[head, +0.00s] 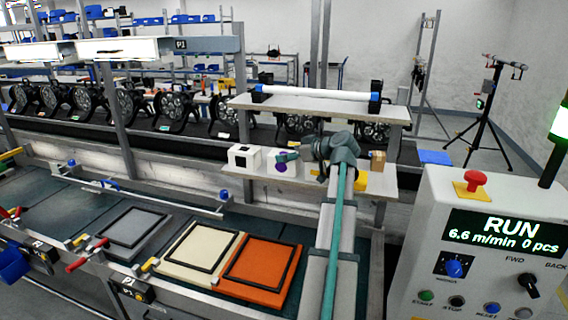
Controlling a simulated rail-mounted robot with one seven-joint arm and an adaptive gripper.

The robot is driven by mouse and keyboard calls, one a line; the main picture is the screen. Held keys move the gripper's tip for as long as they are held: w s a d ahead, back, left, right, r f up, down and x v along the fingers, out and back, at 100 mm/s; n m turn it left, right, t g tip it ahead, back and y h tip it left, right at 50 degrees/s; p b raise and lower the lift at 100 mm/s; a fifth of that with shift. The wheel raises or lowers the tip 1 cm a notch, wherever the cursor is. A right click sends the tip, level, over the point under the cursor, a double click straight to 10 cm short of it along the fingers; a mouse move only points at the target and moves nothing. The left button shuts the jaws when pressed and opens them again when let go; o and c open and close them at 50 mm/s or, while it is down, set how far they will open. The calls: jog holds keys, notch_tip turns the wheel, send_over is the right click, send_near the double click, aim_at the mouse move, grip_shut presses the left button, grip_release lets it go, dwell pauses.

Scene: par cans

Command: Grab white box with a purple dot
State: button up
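A white box with a purple dot (281,170) stands on the light shelf (225,172) beyond the conveyor. My gripper (287,157) reaches in from the right, and its end overlaps the upper part of this box in the head view. Part of the box is hidden behind it. I cannot tell whether the gripper touches the box or whether its fingers are open or shut. A second white box with black markings (243,158) stands to the left on the same shelf, apart from the gripper.
A brown box (378,161) and a yellow item (361,181) lie to the right on the shelf, near my arm. A raised shelf with a white tube (318,93) stands behind. Cream (196,253) and orange (262,270) trays are in front. A control panel (490,240) stands right.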

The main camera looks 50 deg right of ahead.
jog(key=c, duration=1)
jog(key=shift+c, duration=0.2)
